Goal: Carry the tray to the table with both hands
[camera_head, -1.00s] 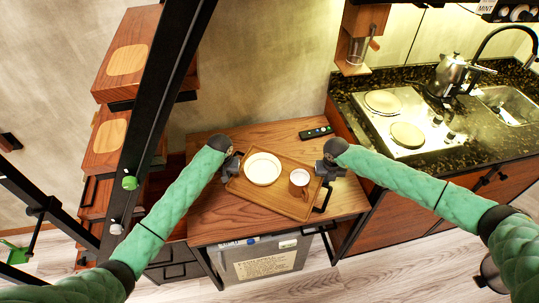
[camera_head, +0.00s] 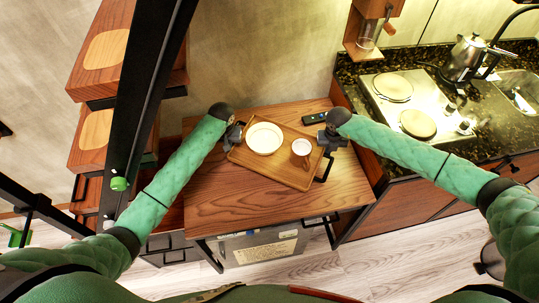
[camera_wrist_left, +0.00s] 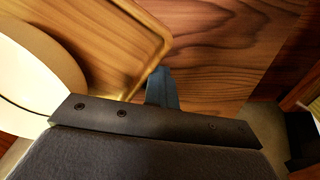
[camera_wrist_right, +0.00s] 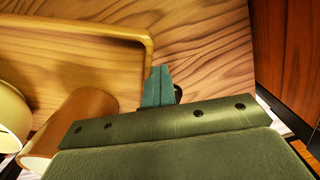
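The wooden tray (camera_head: 276,171) is over the wooden table (camera_head: 225,205), roughly level. I cannot tell whether it touches the tabletop. A white plate (camera_head: 264,138) is at its left and a mug (camera_head: 301,148) at its right, both upright. My left gripper (camera_head: 232,137) is at the tray's left end, its finger beside the rim in the left wrist view (camera_wrist_left: 162,88). My right gripper (camera_head: 329,140) is at the right end by a black handle, its fingers together in the right wrist view (camera_wrist_right: 158,88). Both look shut on the tray; the exact contact is partly hidden.
A dark remote (camera_head: 319,117) lies on the table just behind the tray's right side. The tabletop in front of the tray is clear. A counter with a hob (camera_head: 411,105) stands at right. Wooden stair boxes (camera_head: 105,50) and a black post (camera_head: 150,90) stand at left.

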